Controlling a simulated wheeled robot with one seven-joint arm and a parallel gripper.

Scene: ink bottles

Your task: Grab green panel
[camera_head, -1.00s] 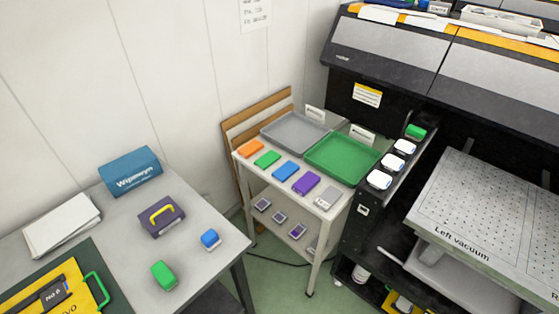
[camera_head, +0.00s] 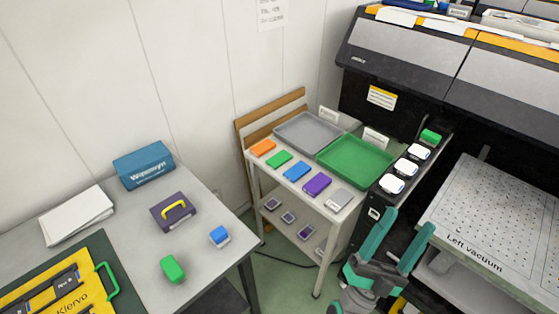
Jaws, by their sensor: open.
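A small flat green panel (camera_head: 279,159) lies on the white cart (camera_head: 253,168), in a row between an orange panel (camera_head: 263,147) and a blue panel (camera_head: 298,172). A purple panel (camera_head: 317,184) and a grey panel (camera_head: 339,199) continue the row to the right. My gripper (camera_head: 405,222) has teal fingers, spread apart with nothing between them. It shows at the lower right, in front of the black printer, well to the right of the green panel and apart from it.
A grey tray (camera_head: 309,131) and a green tray (camera_head: 356,162) stand behind the panels. White-topped bottles (camera_head: 406,168) and a green-topped one (camera_head: 430,136) line the printer's side ledge. A table (camera_head: 205,258) at left holds a green block (camera_head: 172,269) and boxes.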

